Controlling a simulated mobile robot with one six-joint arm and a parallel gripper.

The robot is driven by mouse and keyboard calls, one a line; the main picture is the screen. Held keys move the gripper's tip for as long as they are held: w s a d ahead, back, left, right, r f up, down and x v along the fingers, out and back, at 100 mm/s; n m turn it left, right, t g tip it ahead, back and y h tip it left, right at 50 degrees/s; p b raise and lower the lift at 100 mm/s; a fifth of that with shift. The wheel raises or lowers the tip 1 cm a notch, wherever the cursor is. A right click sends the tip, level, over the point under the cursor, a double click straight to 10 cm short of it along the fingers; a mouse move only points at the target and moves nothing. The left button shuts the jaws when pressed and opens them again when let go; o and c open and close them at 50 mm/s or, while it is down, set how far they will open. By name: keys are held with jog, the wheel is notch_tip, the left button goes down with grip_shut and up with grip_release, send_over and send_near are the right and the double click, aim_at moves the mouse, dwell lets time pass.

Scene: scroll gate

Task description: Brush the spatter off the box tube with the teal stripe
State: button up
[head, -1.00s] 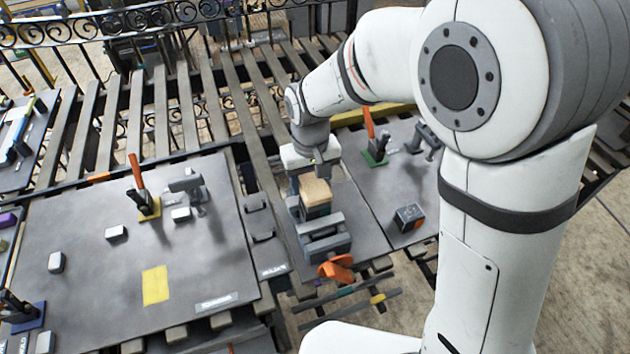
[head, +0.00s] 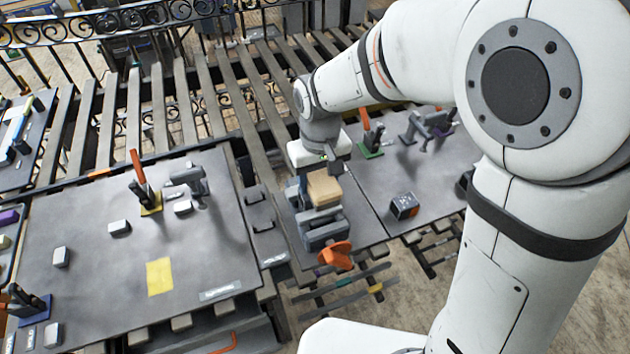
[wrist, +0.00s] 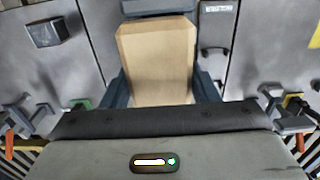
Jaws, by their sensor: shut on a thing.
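My gripper (head: 312,188) is shut on a tan block (head: 323,187), just above and behind a grey vise (head: 322,230) with an orange handle. In the wrist view the tan block (wrist: 157,55) sits between the dark blue fingers of my gripper (wrist: 160,88). I cannot tell whether bristles are under the block or whether it touches the vise. A pale bar with bluish parts (head: 20,128) lies on the far-left bench, too small to identify.
The left bench carries a yellow square (head: 160,277), small white-topped blocks (head: 119,228) and an orange-handled clamp (head: 143,185). The right bench has a dark cube (head: 403,205) and a green-based clamp (head: 370,142). Slatted racks and an ornate railing (head: 90,28) lie behind.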

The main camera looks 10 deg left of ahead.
notch_tip(320, 180, up, 2)
jog(key=shift+s+p, duration=0.15)
jog(key=shift+p, duration=0.35)
jog(key=shift+a+r+p, duration=0.1)
jog(key=shift+r+p, duration=1)
jog(key=shift+r, duration=0.6)
jog(key=shift+f, duration=0.1)
